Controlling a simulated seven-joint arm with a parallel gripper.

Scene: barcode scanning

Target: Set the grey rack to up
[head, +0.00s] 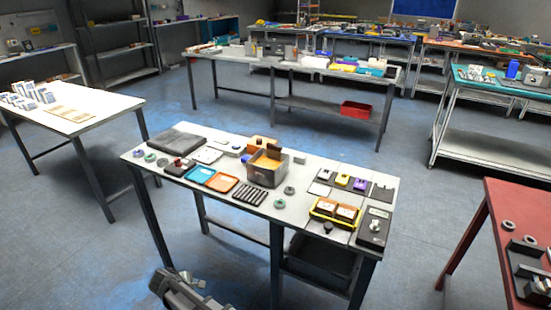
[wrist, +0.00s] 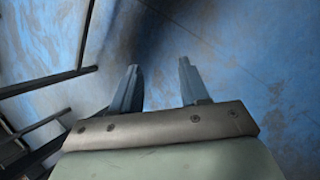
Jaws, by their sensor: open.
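My gripper (wrist: 158,66) is open and empty in the wrist view, its two fingers apart over blue floor. In the head view part of my arm shows at the bottom, below and in front of the near table (head: 300,209), apart from everything on it. I cannot tell for sure which thing is the grey rack. A dark ribbed rack-like piece (head: 250,194) lies near the table's front edge. A grey open box (head: 266,176) with things in it stands just behind it. Whether either is set up or down is too small to tell.
A blue tray (head: 199,174) and an orange tray (head: 222,182) lie left of the ribbed piece. A yellow tray (head: 323,214) with brown blocks and a dark device (head: 373,228) are at the right. Table legs show at the wrist view's left.

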